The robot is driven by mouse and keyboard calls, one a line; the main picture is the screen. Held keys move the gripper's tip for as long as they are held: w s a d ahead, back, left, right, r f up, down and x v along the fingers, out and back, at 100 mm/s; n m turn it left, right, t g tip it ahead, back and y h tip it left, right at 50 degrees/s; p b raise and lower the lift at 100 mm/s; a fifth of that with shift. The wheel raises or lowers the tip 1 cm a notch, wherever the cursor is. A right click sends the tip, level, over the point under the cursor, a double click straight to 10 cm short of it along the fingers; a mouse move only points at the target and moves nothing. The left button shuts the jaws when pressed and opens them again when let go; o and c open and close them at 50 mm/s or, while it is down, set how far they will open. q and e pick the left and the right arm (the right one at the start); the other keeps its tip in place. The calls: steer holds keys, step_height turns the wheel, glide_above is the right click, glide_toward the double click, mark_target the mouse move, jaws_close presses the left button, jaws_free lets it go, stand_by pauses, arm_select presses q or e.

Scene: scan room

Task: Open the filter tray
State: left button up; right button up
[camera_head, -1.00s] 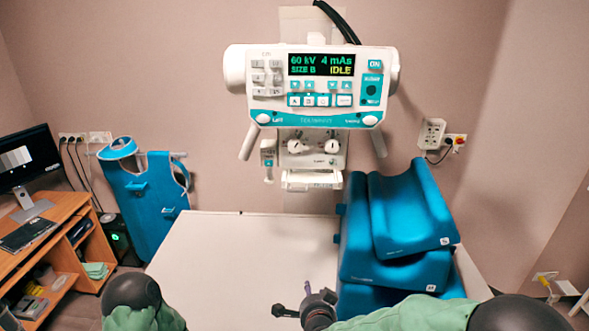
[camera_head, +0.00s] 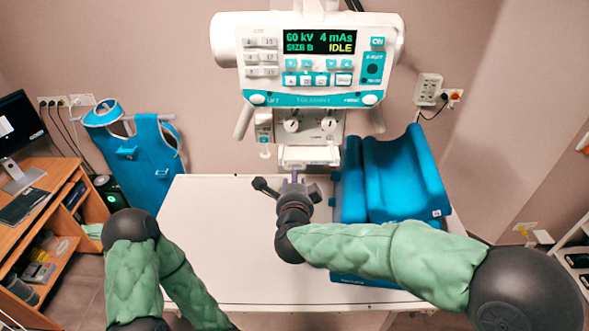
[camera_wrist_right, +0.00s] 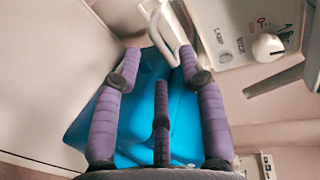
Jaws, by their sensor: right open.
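The filter tray (camera_head: 308,156) is a white slot-like part with a pale front under the X-ray head. In the right wrist view a white looped handle (camera_wrist_right: 156,42) shows just beyond my fingertips, roughly between them. My right gripper (camera_head: 293,181) is below and slightly left of the tray in the head view. Its purple fingers (camera_wrist_right: 160,66) are spread and hold nothing. I cannot tell from these views whether a finger touches the handle. My left arm shows at the lower left, but its gripper is out of view.
The X-ray head (camera_head: 308,65) hangs above, with a screen reading IDLE. Blue foam blocks (camera_head: 400,180) stand on the right of the white table (camera_head: 215,230), close to my right arm. The table's left part is clear. A desk (camera_head: 45,225) and blue apron (camera_head: 140,160) are left.

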steer(key=shift+x, duration=2.4)
jaws_close()
